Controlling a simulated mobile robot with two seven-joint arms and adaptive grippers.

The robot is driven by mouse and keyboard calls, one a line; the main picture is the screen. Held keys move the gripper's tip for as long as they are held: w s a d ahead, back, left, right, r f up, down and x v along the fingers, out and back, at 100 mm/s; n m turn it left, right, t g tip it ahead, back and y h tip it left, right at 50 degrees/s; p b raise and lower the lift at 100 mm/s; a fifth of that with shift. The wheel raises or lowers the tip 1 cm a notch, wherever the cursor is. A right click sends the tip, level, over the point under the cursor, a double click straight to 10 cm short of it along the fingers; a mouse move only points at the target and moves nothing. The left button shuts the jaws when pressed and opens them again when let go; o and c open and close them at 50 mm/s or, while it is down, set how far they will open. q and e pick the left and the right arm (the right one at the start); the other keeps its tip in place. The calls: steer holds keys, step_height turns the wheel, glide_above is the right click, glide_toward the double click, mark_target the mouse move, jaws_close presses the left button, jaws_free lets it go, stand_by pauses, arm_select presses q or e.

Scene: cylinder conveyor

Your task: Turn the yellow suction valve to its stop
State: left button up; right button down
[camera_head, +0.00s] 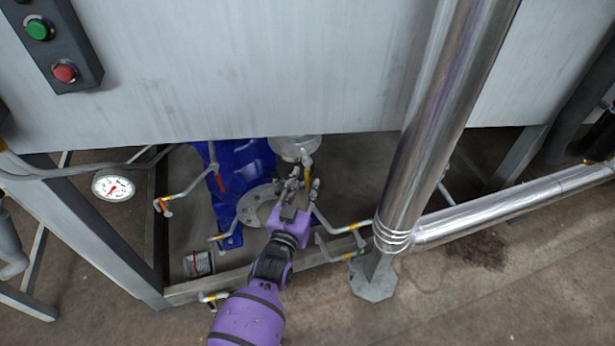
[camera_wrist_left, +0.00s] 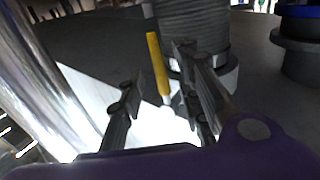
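A yellow valve lever (camera_wrist_left: 157,66) shows in the left wrist view as a slim upright bar with a pale lower end, in front of a ribbed grey cylinder (camera_wrist_left: 192,25). My left gripper (camera_head: 302,184) is open, reaching under the grey panel in the head view. In the left wrist view its fingers stand apart, with the lever appearing between them and closer to the right-hand finger. I cannot tell whether a finger touches it. I cannot pick out the lever in the head view, where the gripper and panel crowd that spot. My right gripper is not in view.
A shiny vertical pipe (camera_head: 428,125) stands close right of my left arm. The grey panel (camera_head: 250,70) overhangs the work spot. Thin pipes with yellow bands (camera_head: 354,227), a blue machine part (camera_head: 240,165) and a gauge (camera_head: 113,186) lie around it.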

mark_target(307, 180)
arm_select(q)
steer(key=shift+x, duration=1.6)
steer(key=shift+c, duration=0.5)
jaws_close()
